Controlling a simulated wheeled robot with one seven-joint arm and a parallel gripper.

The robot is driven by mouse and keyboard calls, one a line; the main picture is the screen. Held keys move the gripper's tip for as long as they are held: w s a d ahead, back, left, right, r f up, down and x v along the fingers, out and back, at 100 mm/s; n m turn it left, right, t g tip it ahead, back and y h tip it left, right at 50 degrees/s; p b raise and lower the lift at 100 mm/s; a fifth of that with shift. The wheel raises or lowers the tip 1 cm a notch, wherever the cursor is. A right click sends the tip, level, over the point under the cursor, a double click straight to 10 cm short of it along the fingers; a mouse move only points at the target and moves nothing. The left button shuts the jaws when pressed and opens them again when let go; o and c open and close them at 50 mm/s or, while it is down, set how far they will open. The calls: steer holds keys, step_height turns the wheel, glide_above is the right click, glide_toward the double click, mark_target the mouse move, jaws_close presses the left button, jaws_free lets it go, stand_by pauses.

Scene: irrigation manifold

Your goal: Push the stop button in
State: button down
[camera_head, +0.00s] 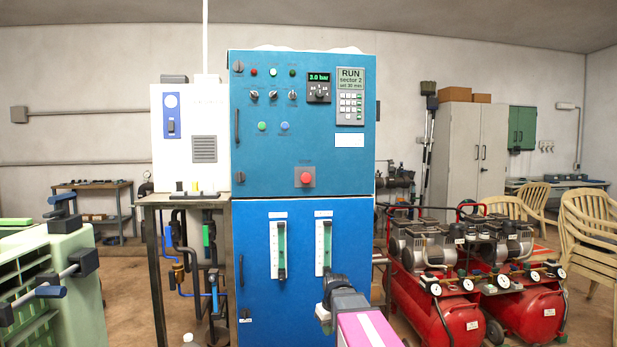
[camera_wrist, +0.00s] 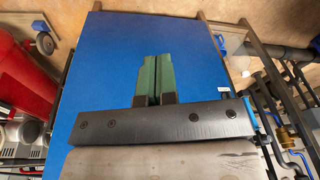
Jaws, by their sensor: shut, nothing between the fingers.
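The stop button (camera_head: 306,178) is a red round knob on a grey square plate. It sits low on the upper blue door of the control cabinet (camera_head: 265,160), and it stands out from its plate. My gripper (camera_wrist: 155,60) shows in the wrist view as two green fingers pressed together, with nothing between them, in front of a plain blue panel. In the head view my arm comes in from the bottom right and its dark end (camera_head: 338,286) is below and right of the button, apart from it. The button is not seen in the wrist view.
Two level gauges (camera_head: 279,248) are on the lower blue door. Other buttons, a pressure display (camera_head: 319,88) and a keypad panel (camera_head: 350,97) are higher up. Red compressors (camera_head: 450,305) stand right, a pipe bench (camera_head: 185,200) left. The space before the button is clear.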

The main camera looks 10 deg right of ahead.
mark_target(309, 175)
steer(key=w+r+n+t+y, duration=0.1)
steer(key=w+r+n, duration=0.1)
steer(key=w+r, duration=0.35)
steer(key=w+r+n, duration=0.1)
steer(key=w+r, duration=0.2)
steer(key=r, duration=0.6)
steer(key=w+r+n+t+y, duration=0.1)
steer(key=r+n, duration=0.4)
steer(key=r, duration=1.6)
steer(key=w+r+n+t+y, duration=0.1)
steer(key=w+r+n, duration=0.3)
steer(key=r, duration=1.8)
steer(key=shift+n+t, duration=0.4)
steer(key=shift+t, duration=0.2)
steer(key=shift+w+a, duration=0.1)
steer(key=shift+w, duration=0.05)
steer(key=x, duration=0.3)
steer(key=w+x, duration=0.1)
steer(key=x, duration=0.3)
steer(key=w+r+x, duration=0.1)
steer(key=x, duration=0.3)
steer(key=shift+w, duration=0.75)
